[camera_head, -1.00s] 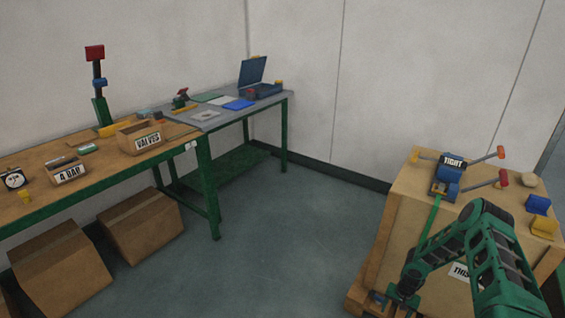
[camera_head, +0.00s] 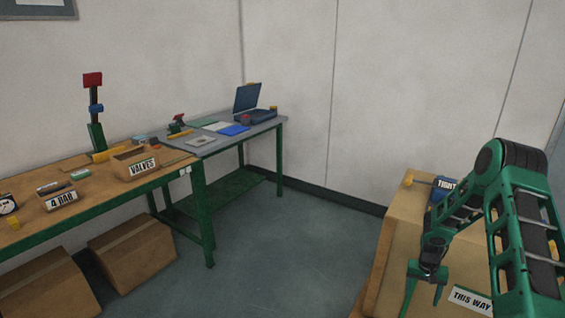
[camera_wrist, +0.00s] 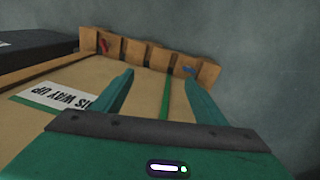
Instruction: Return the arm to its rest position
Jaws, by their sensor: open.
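My gripper (camera_head: 425,285) hangs at the left side of the wooden crate, pointing down, at the end of my green arm at the right of the head view. Its two green fingers stand apart with nothing between them, and the wrist view shows the same open gripper (camera_wrist: 158,95). The crate (camera_head: 400,225) is partly hidden behind my arm.
Boxes (camera_head: 130,250) lie beneath. The floor (camera_head: 290,260) between is clear.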

